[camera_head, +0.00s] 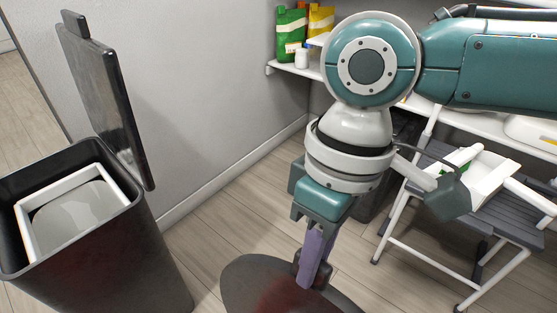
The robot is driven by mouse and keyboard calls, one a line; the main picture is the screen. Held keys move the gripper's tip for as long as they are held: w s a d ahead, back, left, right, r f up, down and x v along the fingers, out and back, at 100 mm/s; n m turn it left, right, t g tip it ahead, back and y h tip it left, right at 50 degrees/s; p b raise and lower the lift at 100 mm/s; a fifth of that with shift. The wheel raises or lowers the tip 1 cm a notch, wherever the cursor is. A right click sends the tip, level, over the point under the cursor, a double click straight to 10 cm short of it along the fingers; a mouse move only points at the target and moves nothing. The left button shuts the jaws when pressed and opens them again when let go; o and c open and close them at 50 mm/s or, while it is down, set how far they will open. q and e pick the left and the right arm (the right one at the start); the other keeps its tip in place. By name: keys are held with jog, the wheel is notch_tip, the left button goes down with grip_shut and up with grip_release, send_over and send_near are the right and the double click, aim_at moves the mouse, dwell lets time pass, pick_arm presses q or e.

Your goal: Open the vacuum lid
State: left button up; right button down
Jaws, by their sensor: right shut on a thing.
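A dark round lid-like thing (262,288) with a reddish sheen shows at the bottom middle, cut off by the picture's lower edge. I take it for the vacuum lid. A small dark knob (297,256) stands up from it. My right gripper (308,272) reaches down from above, its purple fingers at the knob. It is shut on the knob, which the fingers partly hide. Whether the lid is raised from what lies under it is out of the picture. My left gripper is not in view.
A tall black bin (135,245) stands at the left with its hinged lid (108,100) upright. A grey step stool with white legs (400,255) stands at the right. A white wall shelf (290,70) holds bottles (290,30). Wooden floor is clear between bin and round lid.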

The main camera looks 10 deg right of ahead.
jog(key=s+a+p, duration=0.5)
jog(key=a+p, duration=0.1)
jog(key=shift+r, duration=0.35)
jog(key=shift+a, duration=0.1)
jog(key=c, duration=0.8)
grip_release()
jog(key=shift+c, duration=0.2)
jog(key=shift+o, duration=0.2)
